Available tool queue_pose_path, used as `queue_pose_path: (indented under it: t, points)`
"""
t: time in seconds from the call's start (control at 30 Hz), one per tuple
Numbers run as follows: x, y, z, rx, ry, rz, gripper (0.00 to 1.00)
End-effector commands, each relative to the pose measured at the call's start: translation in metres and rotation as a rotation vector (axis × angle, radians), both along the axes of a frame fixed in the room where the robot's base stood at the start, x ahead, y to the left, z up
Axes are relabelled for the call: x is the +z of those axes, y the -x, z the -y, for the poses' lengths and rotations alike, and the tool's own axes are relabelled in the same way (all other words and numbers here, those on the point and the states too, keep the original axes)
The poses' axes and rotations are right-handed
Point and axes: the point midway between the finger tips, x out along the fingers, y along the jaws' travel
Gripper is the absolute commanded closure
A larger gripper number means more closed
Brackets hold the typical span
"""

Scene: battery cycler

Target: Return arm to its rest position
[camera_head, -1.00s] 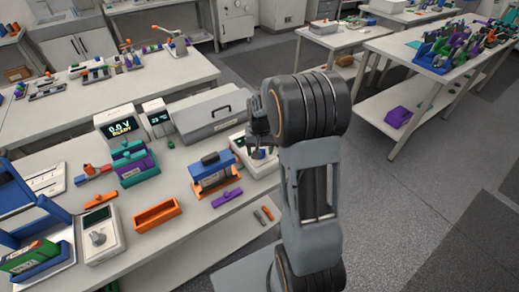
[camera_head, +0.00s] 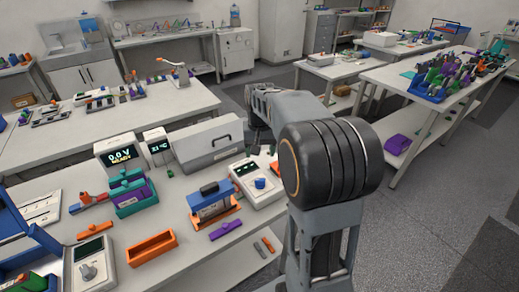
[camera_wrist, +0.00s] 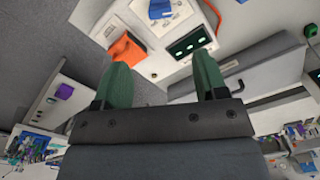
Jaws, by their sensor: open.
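In the head view my arm is bent, with its large dark joint in the foreground and its forearm reaching toward the back of the near bench (camera_head: 190,262). My gripper is small and mostly hidden there, near the right end of the grey case (camera_head: 208,143). In the wrist view my gripper (camera_wrist: 162,78) shows two green fingers, wide apart with nothing between them. A white device with a blue knob (camera_head: 260,184) stands on the bench left of my arm; its dark panel with green lights (camera_wrist: 190,40) shows beyond the fingers.
A blue-and-orange holder (camera_head: 212,205), an orange tray (camera_head: 152,247), a purple piece (camera_head: 226,230) and a teal-and-purple block (camera_head: 131,195) sit on the bench. A 0.0 V display (camera_head: 121,152) stands behind. Open grey floor (camera_head: 420,225) lies right of my arm.

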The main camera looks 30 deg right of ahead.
Motion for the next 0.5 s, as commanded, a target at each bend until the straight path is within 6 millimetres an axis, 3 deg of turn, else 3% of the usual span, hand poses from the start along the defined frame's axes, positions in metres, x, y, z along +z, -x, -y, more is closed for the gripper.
queue_pose_path:
  t: [0.5]
  points:
    - [0.0063, 0.0004, -0.0001, 0.000, 0.000, -0.001, 0.34]
